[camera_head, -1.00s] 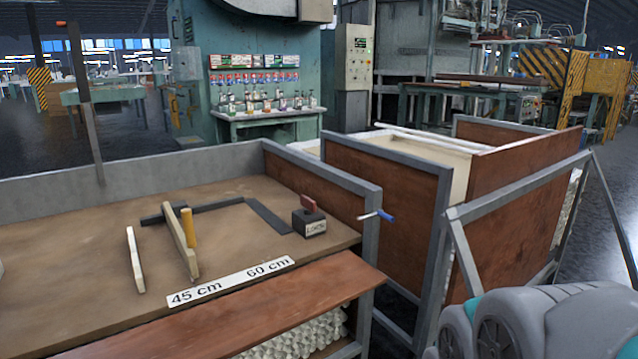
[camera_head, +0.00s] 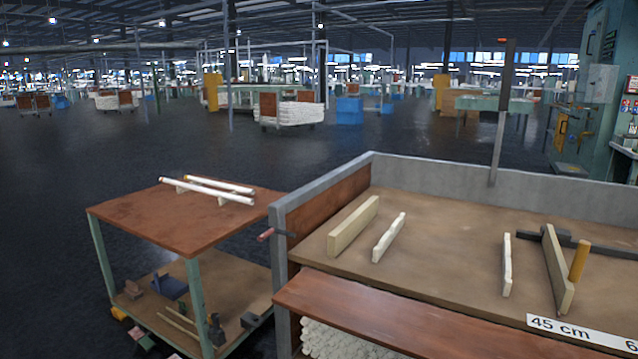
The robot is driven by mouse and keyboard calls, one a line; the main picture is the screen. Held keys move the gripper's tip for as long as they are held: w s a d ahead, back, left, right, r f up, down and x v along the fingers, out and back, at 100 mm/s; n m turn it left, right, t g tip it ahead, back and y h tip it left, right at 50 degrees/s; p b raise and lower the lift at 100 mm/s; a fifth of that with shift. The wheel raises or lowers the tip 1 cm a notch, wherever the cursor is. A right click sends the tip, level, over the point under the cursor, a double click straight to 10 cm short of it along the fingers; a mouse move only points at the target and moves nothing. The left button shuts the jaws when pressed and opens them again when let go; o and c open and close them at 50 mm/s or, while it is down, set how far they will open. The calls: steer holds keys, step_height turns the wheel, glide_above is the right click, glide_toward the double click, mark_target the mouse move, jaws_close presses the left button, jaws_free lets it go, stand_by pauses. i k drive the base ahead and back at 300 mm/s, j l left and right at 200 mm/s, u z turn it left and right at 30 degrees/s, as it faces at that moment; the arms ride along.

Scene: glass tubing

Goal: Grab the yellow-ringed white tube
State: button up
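Two white tubes lie side by side, slightly raised on small pale supports, on the brown top of a small cart (camera_head: 125,217) at the left. The nearer tube (camera_head: 212,192) runs from the cart's left-back area toward the right. The farther tube (camera_head: 222,185) lies just behind it. My gripper is not in view.
A large walled workbench (camera_head: 420,270) with upright pale boards and a "45 cm" label (camera_head: 560,328) stands right of the cart. A red-handled rod (camera_head: 268,234) sticks out from its left end. The cart's lower shelf (camera_head: 180,290) holds tools and blocks. Dark open floor lies left and behind.

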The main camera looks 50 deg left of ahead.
mark_target(215, 183)
steer(key=j+u, duration=0.15)
steer(key=u, duration=0.25)
steer(key=j+u, duration=0.1)
steer(key=u, duration=0.3)
steer(key=j+u, duration=0.1)
steer(key=u, duration=0.3)
steer(key=i+j+u, duration=0.1)
steer(key=u, duration=0.75)
steer(key=i+j, duration=0.3)
steer(key=i, duration=0.15)
steer(key=i+j, duration=0.35)
steer(key=i+u, duration=0.05)
steer(key=i, duration=0.05)
